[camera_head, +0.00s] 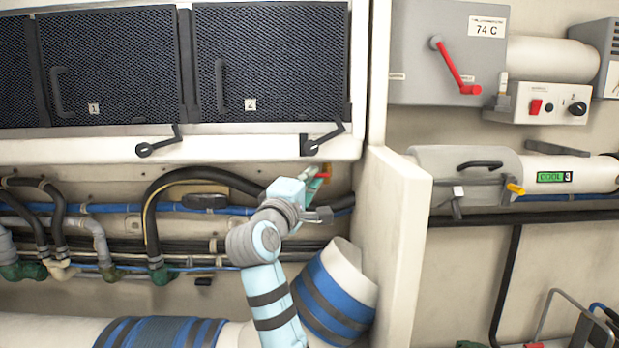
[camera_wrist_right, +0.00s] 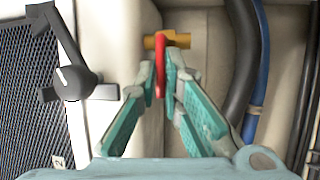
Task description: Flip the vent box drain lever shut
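A red lever (camera_wrist_right: 160,62) on a brass valve (camera_wrist_right: 178,40) sits beneath the vent box (camera_head: 225,150). In the head view the red lever (camera_head: 323,176) shows as a small piece beside my right gripper (camera_head: 312,181). In the right wrist view the fingertips (camera_wrist_right: 163,80) lie close on both sides of the lever and appear to touch it. The lever runs up and down in that view, across the brass body. Part of it is hidden between the fingers. My left gripper is not in view.
Black handles (camera_head: 160,143) and (camera_head: 325,138) sit on the box's lower edge, below grilles 1 and 2. Black and blue hoses (camera_head: 110,208) run along the wall. A white partition (camera_head: 395,250) stands right of my arm. Another red lever (camera_head: 455,65) is on a grey box.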

